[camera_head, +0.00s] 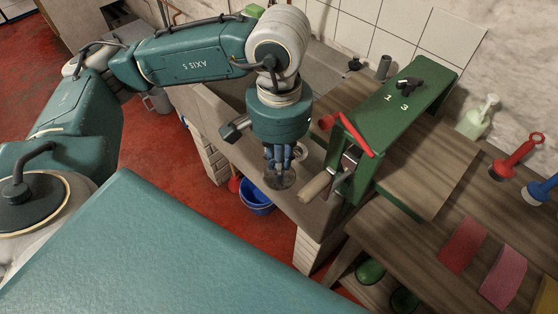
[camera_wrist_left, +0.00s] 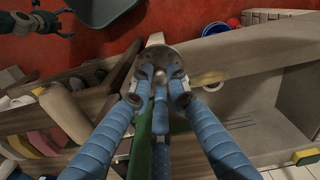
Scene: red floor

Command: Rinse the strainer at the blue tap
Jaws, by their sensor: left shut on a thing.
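My left gripper (camera_head: 279,160) points down over the near ledge of the stone sink. It is shut on the strainer (camera_head: 280,179), a small round grey metal piece below the fingertips. In the left wrist view the blue fingers (camera_wrist_left: 160,82) close around the middle of the strainer (camera_wrist_left: 160,55), whose rim shows beyond them. Whether the strainer touches the ledge I cannot tell. The sink (camera_head: 222,107) is partly behind my arm; its basin (camera_wrist_left: 292,95) shows in the left wrist view. I cannot make out a blue tap.
A green box marked 1 3 (camera_head: 419,93), with a red lever (camera_head: 352,133) and a wooden handle (camera_head: 318,186), stands close right of the gripper. A blue bucket (camera_head: 256,198) is on the red floor below.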

